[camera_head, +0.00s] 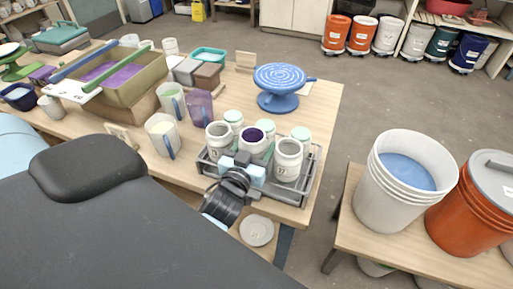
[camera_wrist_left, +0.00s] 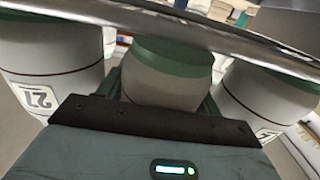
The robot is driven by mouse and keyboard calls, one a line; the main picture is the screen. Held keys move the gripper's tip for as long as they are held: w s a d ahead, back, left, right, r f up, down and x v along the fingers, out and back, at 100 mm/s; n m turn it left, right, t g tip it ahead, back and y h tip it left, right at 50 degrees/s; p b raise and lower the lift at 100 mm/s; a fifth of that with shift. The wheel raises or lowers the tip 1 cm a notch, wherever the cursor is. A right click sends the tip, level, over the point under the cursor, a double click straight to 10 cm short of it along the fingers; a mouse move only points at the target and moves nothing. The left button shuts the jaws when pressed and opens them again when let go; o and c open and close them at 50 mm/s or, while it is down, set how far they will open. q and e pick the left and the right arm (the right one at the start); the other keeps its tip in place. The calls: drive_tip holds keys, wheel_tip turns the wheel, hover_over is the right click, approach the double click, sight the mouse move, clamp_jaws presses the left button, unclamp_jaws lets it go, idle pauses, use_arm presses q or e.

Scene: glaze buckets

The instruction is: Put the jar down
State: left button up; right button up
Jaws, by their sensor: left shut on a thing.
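My left gripper (camera_head: 243,160) reaches over the front edge of a grey wire rack (camera_head: 315,165) on the wooden table. It is shut on a pale jar with a dark purple inside (camera_head: 253,141). This jar is upright in the middle of the rack's front row, between a left jar (camera_head: 218,142) and a right jar (camera_head: 288,162). In the left wrist view the held jar (camera_wrist_left: 165,80) shows a green band between the fingers, and a metal rail crosses the top. Whether its base touches the rack is hidden. My right gripper is not in view.
Several mint-topped jars (camera_head: 300,133) stand in the rack's back row. A blue banding wheel (camera_head: 279,85) stands behind it. White and purple pitchers (camera_head: 164,136) are to the left. A white bucket (camera_head: 395,190) and an orange bucket (camera_head: 470,215) stand on a separate bench at right.

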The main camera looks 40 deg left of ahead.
use_arm(q)
drive_tip(key=shift+f, duration=0.3)
drive_tip(key=shift+f, duration=0.1)
drive_tip(key=shift+f, duration=0.15)
drive_tip(key=o, duration=1.2)
